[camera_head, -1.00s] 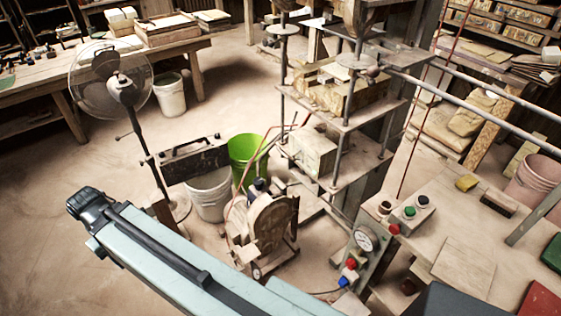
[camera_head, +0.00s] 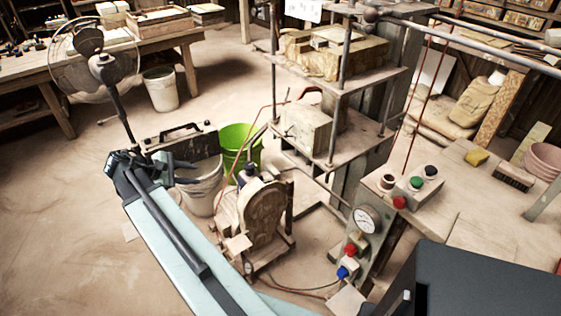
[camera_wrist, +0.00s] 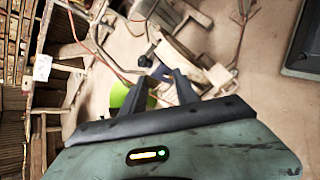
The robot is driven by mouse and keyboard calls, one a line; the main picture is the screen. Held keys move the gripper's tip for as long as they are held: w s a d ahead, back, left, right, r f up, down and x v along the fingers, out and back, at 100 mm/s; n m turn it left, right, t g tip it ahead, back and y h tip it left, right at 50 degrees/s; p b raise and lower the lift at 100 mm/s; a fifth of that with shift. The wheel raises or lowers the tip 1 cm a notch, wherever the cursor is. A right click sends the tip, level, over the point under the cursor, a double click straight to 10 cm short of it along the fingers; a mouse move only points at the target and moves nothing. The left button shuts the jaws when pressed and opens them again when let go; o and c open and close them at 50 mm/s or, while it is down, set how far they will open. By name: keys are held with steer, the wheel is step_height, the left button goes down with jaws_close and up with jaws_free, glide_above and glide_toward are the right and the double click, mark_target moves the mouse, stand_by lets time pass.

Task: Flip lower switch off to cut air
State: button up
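A grey panel (camera_head: 377,243) with a round dial gauge (camera_head: 367,220) stands at the press's lower right in the head view. It carries a red knob (camera_head: 350,249) and, below it, a blue knob (camera_head: 342,271). Whether either is on or off cannot be told. My gripper (camera_head: 197,172) is well to the left of the panel, pointing right, apart from it. In the wrist view its two dark fingers (camera_wrist: 161,76) are spread with a gap and nothing is held between them.
A motor-like machine (camera_head: 262,215) stands between my gripper and the panel. A green bucket (camera_head: 238,150), a white bucket (camera_head: 203,187) and a fan (camera_head: 95,55) are near my arm. A control box (camera_head: 418,190) sits on the right bench. Open floor lies at left.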

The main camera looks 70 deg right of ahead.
steer(key=s+d+n+g+h+b, duration=0.2)
steer(key=s+d+g+b, duration=0.35)
steer(key=s+d, duration=0.75)
steer(key=n+g+h+b, duration=0.1)
steer(key=g+b, duration=0.1)
steer(key=g, duration=0.1)
glide_toward(293, 136)
steer(key=x, duration=0.2)
steer(key=r+x, duration=0.1)
steer(key=x, duration=0.1)
steer(key=shift+s+d, duration=0.1)
steer(key=shift+s, duration=0.3)
steer(key=shift+c, duration=0.4)
jaws_close()
